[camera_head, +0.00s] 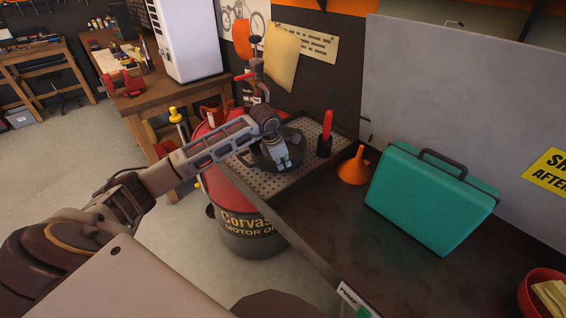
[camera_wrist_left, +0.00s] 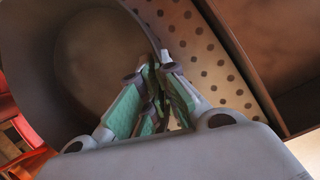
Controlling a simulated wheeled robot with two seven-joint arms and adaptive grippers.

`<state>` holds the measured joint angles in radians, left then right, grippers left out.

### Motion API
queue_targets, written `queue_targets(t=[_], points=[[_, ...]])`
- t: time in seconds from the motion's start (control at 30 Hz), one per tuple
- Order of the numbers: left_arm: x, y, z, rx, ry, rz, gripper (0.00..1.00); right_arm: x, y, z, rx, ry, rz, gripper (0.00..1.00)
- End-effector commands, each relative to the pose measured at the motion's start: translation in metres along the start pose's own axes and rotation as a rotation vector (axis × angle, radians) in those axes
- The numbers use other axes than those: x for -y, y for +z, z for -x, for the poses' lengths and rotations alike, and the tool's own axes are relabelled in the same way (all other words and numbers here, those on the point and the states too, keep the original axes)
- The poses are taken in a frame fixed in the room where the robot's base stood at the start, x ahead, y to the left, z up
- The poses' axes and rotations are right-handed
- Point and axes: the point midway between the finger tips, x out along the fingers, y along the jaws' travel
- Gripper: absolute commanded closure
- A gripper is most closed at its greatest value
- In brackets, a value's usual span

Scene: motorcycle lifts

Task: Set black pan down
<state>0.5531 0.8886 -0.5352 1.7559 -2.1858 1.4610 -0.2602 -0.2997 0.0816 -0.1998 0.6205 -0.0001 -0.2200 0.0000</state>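The black pan (camera_head: 258,160) is a round, dark vessel over the perforated metal tray (camera_head: 315,128) at the bench's left end. In the left wrist view the pan (camera_wrist_left: 90,55) fills the upper left, with its hollow inside showing. My left gripper (camera_head: 283,158) reaches in from the left and covers part of the pan. In the left wrist view its green-padded fingers (camera_wrist_left: 155,90) are close together on the pan's wall at the rim. The perforated tray (camera_wrist_left: 190,40) shows just beyond them. I cannot tell whether the pan's base touches the tray. My right gripper is not in view.
A red-handled tool (camera_head: 326,130) stands at the tray's right edge. An orange funnel (camera_head: 354,168) and a teal case (camera_head: 430,200) stand to the right. The dark bench top before the case is clear.

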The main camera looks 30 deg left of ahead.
Motion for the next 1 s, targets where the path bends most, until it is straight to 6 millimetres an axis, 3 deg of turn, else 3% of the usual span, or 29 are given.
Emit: queue_targets(t=[0.1, 0.3, 0.83, 1.0], points=[[0.0, -0.001, -0.002, 0.001, 0.001, 0.0, 1.0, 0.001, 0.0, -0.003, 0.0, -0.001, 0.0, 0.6], [0.0, -0.001, -0.002, 0.0, 0.0, 0.0, 0.73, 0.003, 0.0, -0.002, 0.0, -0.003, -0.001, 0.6], [0.0, 0.0, 0.001, 0.0, 0.0, 0.0, 0.73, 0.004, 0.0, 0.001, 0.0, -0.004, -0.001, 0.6], [-0.001, 0.0, 0.017, 0.002, 0.003, 0.0, 0.73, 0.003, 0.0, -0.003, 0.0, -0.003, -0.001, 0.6]])
